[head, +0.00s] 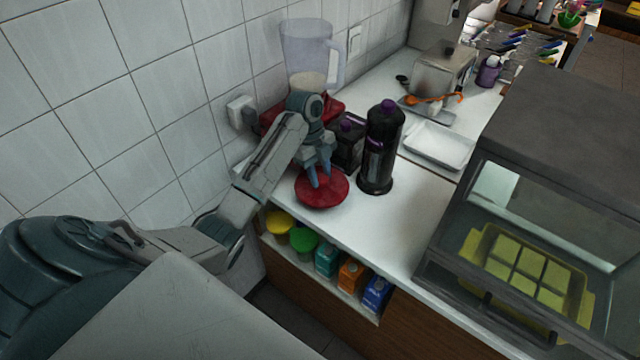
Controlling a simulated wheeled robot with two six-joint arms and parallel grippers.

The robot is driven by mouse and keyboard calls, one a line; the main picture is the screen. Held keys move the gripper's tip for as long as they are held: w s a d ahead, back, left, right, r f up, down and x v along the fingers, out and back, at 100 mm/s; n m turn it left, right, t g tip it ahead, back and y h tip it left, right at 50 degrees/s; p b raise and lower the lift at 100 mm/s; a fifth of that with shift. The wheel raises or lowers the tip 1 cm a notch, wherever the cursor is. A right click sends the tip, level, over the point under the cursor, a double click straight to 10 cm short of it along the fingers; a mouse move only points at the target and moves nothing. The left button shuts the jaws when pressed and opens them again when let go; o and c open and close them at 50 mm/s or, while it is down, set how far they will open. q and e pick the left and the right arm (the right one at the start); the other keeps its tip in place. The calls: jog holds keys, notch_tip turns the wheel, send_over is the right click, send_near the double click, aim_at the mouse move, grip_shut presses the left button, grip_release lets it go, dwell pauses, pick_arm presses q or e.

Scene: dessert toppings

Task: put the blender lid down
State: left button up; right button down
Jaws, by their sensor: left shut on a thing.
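The red round blender lid (321,197) is at the left end of the white counter, close to its front edge. My left gripper (319,180) points down over the lid's middle and is shut on it, with the grip point partly hidden by the fingers. The lid looks level and at or very near the counter top; I cannot tell whether it touches. The blender (308,55), a clear jug with a handle on a red base, stands behind against the tiled wall, open at the top with pale contents. My right gripper is not in view.
A black bottle-shaped appliance (381,150) stands just right of the lid, with a dark box-like one (347,145) behind. A white tray (440,146) lies farther right. A glass display case (540,200) fills the right. Bare counter (395,225) lies between. Tubs and cartons sit on a shelf below.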

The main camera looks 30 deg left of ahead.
aim_at(319, 176)
pick_arm(q)
jog(key=shift+f+b, duration=0.45)
jog(key=shift+f, duration=0.4)
jog(key=shift+f+p, duration=0.6)
jog(key=shift+p, duration=0.2)
jog(key=o, duration=1)
jog(key=shift+f, duration=0.1)
